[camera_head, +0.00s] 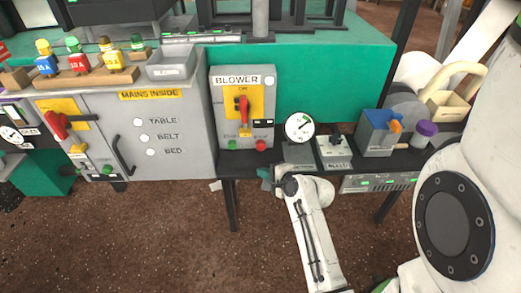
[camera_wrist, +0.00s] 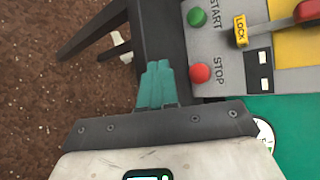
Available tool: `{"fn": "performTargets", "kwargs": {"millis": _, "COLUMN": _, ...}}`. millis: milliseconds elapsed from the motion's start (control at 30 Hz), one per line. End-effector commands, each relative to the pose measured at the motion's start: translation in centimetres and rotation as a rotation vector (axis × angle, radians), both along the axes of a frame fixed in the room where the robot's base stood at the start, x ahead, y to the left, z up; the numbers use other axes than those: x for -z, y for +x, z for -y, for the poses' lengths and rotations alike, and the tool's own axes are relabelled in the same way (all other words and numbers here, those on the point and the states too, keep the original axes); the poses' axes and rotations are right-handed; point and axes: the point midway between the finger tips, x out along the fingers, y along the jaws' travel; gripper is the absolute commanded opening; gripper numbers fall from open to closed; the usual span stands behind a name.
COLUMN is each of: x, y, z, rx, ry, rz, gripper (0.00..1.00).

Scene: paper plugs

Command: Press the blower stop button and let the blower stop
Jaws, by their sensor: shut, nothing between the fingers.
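The grey blower box (camera_head: 243,95) is labelled BLOWER and has a red handle (camera_head: 242,108) on a yellow plate. Its red stop button (camera_head: 260,145) sits at the lower right, with the green start button (camera_head: 232,144) to its left. In the wrist view the red stop button (camera_wrist: 200,73) is beside the word STOP, and the green start button (camera_wrist: 197,17) beside START. My gripper (camera_head: 264,179) is below the box, under the stop button. In the wrist view my gripper (camera_wrist: 157,70) has its teal fingers shut together and empty, apart from the stop button.
A round gauge (camera_head: 299,127) and a small switch box (camera_head: 334,150) stand right of the blower box. A grey cabinet (camera_head: 180,140) marked MAINS INSIDE stands left. A dark shelf edge (camera_head: 240,165) runs below the box. Open floor lies in front.

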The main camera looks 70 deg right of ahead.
Motion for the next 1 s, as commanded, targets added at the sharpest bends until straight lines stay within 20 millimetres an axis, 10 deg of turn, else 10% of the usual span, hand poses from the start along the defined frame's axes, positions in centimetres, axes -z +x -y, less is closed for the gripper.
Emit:
{"fn": "performTargets", "kwargs": {"millis": 500, "x": 0.0, "y": 2.4, "z": 5.9, "rx": 0.0, "ry": -0.002, "rz": -0.001, "gripper": 0.0}}
{"fn": "performTargets", "kwargs": {"millis": 1000, "x": 0.0, "y": 2.9, "z": 7.2, "rx": 0.001, "ry": -0.001, "rz": 0.0, "gripper": 0.0}}
